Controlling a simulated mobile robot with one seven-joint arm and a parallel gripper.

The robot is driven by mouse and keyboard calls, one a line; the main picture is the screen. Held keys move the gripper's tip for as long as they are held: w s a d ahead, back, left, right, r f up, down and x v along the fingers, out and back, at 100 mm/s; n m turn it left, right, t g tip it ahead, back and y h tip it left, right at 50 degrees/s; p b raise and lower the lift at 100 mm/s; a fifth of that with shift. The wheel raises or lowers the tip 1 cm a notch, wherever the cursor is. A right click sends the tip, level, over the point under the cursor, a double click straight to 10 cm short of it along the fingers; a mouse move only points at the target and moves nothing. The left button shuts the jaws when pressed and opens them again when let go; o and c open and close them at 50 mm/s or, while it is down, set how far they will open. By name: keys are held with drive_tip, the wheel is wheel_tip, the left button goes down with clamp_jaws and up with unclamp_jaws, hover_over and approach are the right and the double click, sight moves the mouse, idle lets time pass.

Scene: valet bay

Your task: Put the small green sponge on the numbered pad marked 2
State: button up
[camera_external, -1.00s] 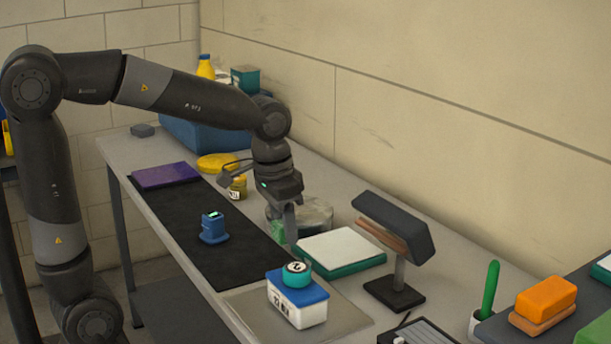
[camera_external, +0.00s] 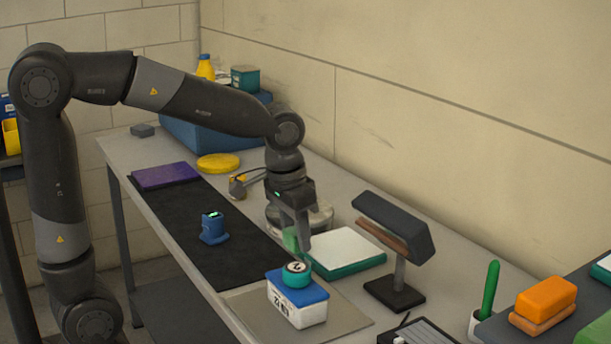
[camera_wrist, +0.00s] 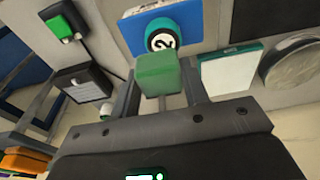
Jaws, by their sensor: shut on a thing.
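My gripper (camera_external: 300,232) is shut on the small green sponge (camera_wrist: 158,74). In the external view the sponge (camera_external: 290,240) shows partly, behind a finger. The numbered pad marked 2 (camera_wrist: 162,35) is a round teal piece with a white number disc. In the external view this pad (camera_external: 296,275) sits on the blue lid of a white box (camera_external: 298,309). The sponge is held above and a little behind the pad there.
A white-topped green block (camera_external: 345,250) lies close to the right of my gripper, with a round clear-sided container (camera_external: 318,220) behind. A dark tilted stand (camera_external: 395,235) rises further right. A blue object (camera_external: 213,228) stands on the black mat (camera_external: 180,215). The mat's middle is otherwise clear.

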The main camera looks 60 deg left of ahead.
sight(297, 261)
drive_tip(key=shift+w+a+f, duration=0.2)
drive_tip(key=shift+a+f, duration=0.05)
drive_tip(key=shift+a, duration=0.05)
drive_tip(key=shift+f, duration=2)
drive_tip(key=o, duration=0.9)
drive_tip(key=shift+f, duration=0.15)
drive_tip(key=shift+o, duration=0.2)
